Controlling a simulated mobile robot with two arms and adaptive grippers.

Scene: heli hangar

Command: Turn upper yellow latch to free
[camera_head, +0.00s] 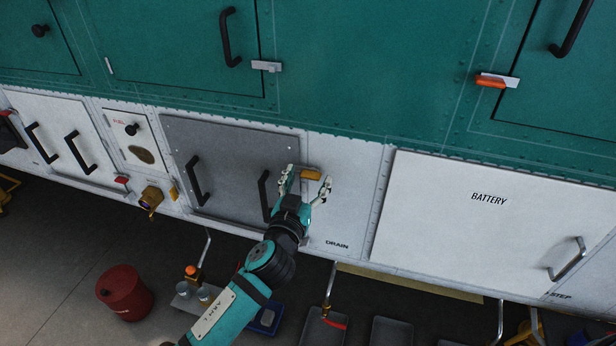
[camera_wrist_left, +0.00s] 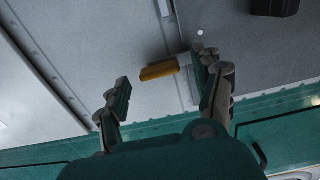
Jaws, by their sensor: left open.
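The upper yellow latch (camera_head: 310,174) sits by the right edge of the grey panel (camera_head: 230,160), lying roughly crosswise to that edge. My left gripper (camera_head: 309,176) is open, with one finger on each side of the latch. In the left wrist view the yellow latch (camera_wrist_left: 159,70) shows between the spread fingers (camera_wrist_left: 161,68), its pale end close to the right-hand finger. I cannot tell whether that finger touches it. My arm hides the lower part of the panel's right edge in the head view. My right gripper is not in view.
Black handles (camera_head: 195,181) stand out from the grey panel. A white BATTERY door (camera_head: 480,215) is to the right, and teal doors (camera_head: 185,45) are above. A red drum (camera_head: 124,292) and several trays (camera_head: 325,330) are on the floor below. The wall right of the latch is clear.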

